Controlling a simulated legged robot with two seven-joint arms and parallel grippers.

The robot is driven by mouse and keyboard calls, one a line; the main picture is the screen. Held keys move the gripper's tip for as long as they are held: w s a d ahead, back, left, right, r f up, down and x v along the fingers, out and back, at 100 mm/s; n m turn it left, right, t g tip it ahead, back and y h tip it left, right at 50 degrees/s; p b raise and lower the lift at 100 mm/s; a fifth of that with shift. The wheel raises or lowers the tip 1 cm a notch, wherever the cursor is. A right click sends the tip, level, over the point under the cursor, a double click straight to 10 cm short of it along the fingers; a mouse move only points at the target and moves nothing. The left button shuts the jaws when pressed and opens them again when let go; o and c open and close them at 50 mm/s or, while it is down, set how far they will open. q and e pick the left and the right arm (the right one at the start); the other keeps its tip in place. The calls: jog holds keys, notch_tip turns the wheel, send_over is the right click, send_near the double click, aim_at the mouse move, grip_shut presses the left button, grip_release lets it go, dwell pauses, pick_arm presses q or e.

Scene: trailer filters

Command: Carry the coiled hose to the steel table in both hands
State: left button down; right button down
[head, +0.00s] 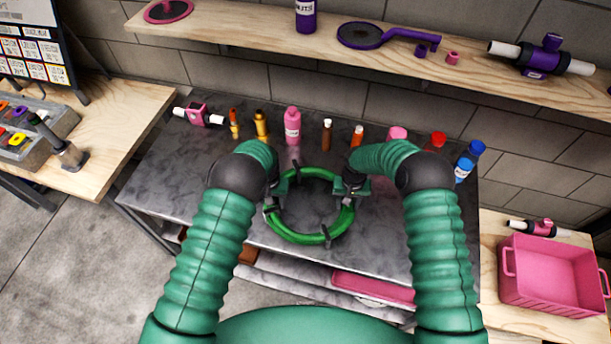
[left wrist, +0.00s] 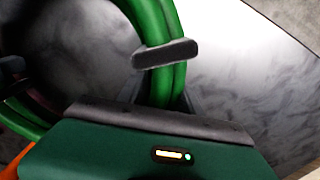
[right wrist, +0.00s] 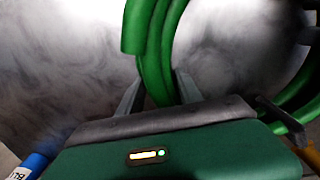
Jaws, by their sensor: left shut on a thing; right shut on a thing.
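The coiled green hose (head: 306,237) shows as a ring with dark ties in the head view, over the grey steel table (head: 385,235). My left gripper (head: 274,200) is shut on the left side of the hose. In the left wrist view the hose (left wrist: 150,25) runs down between the fingers, beside a dark tie. My right gripper (head: 350,196) is shut on the right side of the hose. In the right wrist view the hose (right wrist: 155,50) passes between the fingers. I cannot tell whether the ring touches the tabletop or hangs just above it.
Several bottles, such as a pink one (head: 293,128) and a blue one (head: 466,163), line the table's back. A wooden shelf (head: 250,35) runs above. A pink crate (head: 503,292) stands at right. Bare tabletop lies left of the hose.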

pick_arm(q)
jog(key=c, duration=1.2)
grip_release()
jog(key=shift+d+f, duration=0.1)
jog(key=shift+f, duration=0.1)
pick_arm(e)
jog(key=c, duration=1.2)
grip_release()
jog(key=shift+f, duration=0.25)
pick_arm(q)
jog(key=o, duration=0.4)
jog(key=shift+w, duration=0.15)
pick_arm(e)
jog(key=o, duration=0.4)
jog(key=shift+w, duration=0.1)
pick_arm(q)
notch_tip(320, 180, up, 12)
jog(key=shift+f, duration=0.1)
pick_arm(e)
jog(key=shift+r, duration=0.1)
notch_tip(320, 180, up, 11)
jog(key=shift+r, duration=0.4)
